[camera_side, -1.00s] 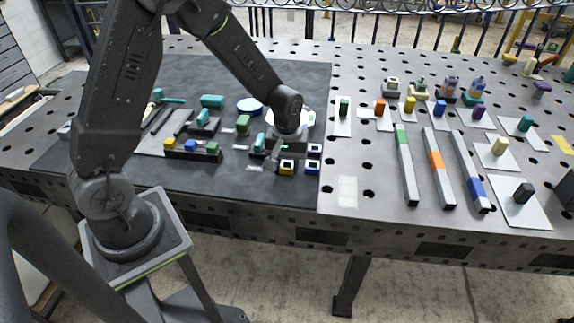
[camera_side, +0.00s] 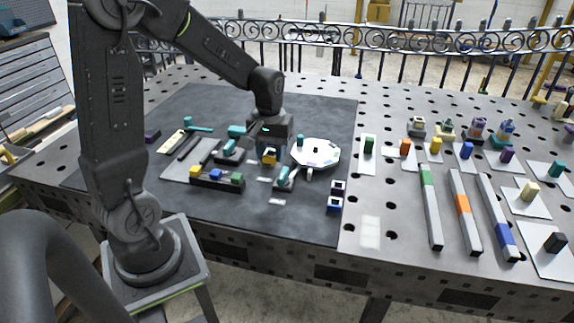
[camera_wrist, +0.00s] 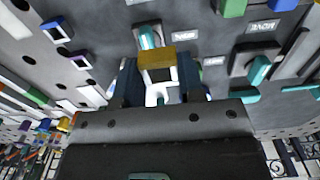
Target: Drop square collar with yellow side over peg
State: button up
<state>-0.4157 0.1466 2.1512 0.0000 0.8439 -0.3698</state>
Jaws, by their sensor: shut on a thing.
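My gripper (camera_side: 268,146) is shut on a square collar (camera_side: 269,157) with a yellow side. In the wrist view the collar (camera_wrist: 158,62) sits between the two dark fingers (camera_wrist: 159,82), yellow side towards the top, with its square opening visible. It is held above the dark mat. A teal peg-like piece (camera_side: 284,176) on a grey base stands in front and to the right of the collar. A white round plate (camera_side: 318,156) with a small teal upright (camera_side: 300,140) is to the right. I cannot tell which upright is the task's peg.
Two more square collars, purple-sided (camera_side: 338,187) and blue-sided (camera_side: 334,204), stand at the mat's right edge. A dark rack (camera_side: 217,180) with yellow, blue and green blocks lies in front. Long bars (camera_side: 467,212) and small coloured blocks on white cards fill the right side.

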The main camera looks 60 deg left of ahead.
jog(key=w+a+n, duration=0.1)
jog(key=w, duration=0.4)
jog(key=w+a+n, duration=0.1)
jog(key=w+a, duration=0.1)
jog(key=w, duration=0.3)
jog(key=w+a, duration=0.2)
jog(key=w, duration=0.4)
jog(key=shift+w+a+n, duration=0.1)
jog(key=shift+n, duration=0.3)
jog(key=shift+w+a+f, duration=0.1)
jog(key=shift+w+f, duration=0.05)
jog(key=shift+w, duration=0.45)
jog(key=shift+f, duration=2.1)
jog(key=shift+f, duration=1.25)
jog(key=o, duration=1.5)
jog(key=shift+o, duration=0.2)
jog(key=shift+r, duration=0.1)
